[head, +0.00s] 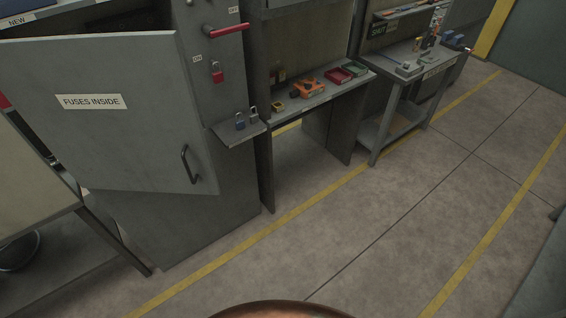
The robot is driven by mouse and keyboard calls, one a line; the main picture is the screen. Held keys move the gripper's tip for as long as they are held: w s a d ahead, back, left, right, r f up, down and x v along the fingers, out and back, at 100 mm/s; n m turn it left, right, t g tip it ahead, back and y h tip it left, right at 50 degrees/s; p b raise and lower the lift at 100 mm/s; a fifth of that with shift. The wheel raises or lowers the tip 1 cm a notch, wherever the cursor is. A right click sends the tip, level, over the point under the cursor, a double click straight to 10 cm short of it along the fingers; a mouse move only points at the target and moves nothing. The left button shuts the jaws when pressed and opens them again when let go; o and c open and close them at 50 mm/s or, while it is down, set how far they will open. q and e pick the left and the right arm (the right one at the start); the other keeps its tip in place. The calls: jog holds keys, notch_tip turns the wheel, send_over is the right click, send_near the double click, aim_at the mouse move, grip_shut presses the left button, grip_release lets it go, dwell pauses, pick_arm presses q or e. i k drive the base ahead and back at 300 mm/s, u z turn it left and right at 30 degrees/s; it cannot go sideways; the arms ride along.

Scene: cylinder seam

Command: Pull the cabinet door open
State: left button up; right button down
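The grey cabinet door (110,135) fills the left of the head view and bears a "FUSES INSIDE" label (91,101). Its dark bar handle (188,165) is near the lower right corner. The door seems to stand out from the grey cabinet (232,180), with its right edge showing; how far it is open I cannot tell. Neither of my grippers is in view, and nothing is seen touching the handle.
A red lever (226,29) and red padlock (217,72) are on the cabinet's front. A small ledge (240,133) with padlocks juts out right of the door. A workbench (320,97) and a side table (412,72) stand farther right. The floor (400,205) in front is clear.

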aim_at(118, 111)
jog(key=z, duration=0.75)
jog(key=i, duration=0.75)
jog(key=u, duration=2.65)
